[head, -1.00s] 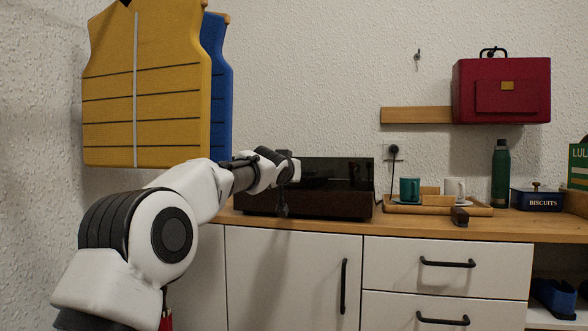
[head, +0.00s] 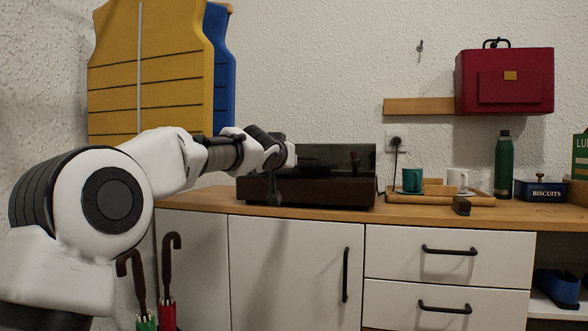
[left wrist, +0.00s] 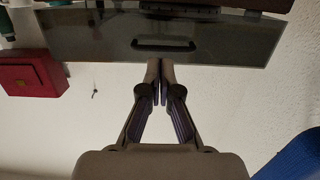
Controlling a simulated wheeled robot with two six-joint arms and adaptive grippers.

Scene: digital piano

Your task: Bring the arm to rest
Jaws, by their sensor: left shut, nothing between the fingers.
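My left arm (head: 165,165) reaches in from the left toward the worktop. My left gripper (head: 278,196) hangs at its end, in front of the left part of a dark brown box with a smoky see-through lid (head: 340,158). In the left wrist view the fingers (left wrist: 160,64) are together and empty, with their tips near the lower edge of the smoky panel (left wrist: 90,40) in the picture. I cannot tell whether they touch it. My right gripper is not in view.
A wooden worktop (head: 330,219) holds a tray (head: 425,199) with a green mug (head: 412,180) and a white mug (head: 457,179). A green bottle (head: 504,165) and biscuit tin (head: 541,190) stand right. Yellow and blue vests (head: 150,75) hang behind my arm; umbrellas (head: 168,270) stand below.

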